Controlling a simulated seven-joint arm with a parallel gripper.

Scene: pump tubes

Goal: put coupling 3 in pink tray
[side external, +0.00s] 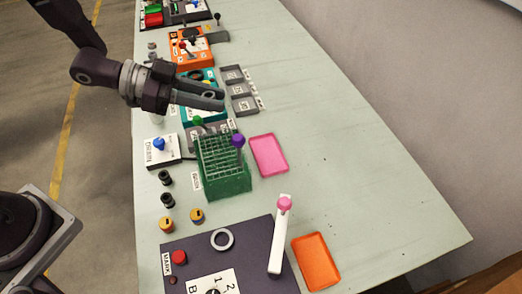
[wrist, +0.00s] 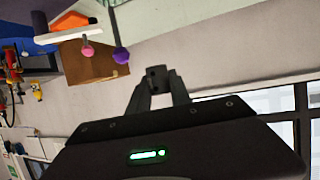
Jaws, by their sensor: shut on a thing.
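My gripper (side external: 212,98) is in the air over the far half of the bench, its fingers pointing right. In the wrist view (wrist: 158,82) the fingertips are closed on a small dark coupling (wrist: 157,74); I cannot read a number on it. The pink tray (side external: 268,155) lies flat and empty on the bench, right of the green rack (side external: 226,182) and nearer the camera than my gripper.
A white lever with a pink knob (side external: 284,204) stands on the dark panel near an orange tray (side external: 315,261). The right side of the bench is clear.

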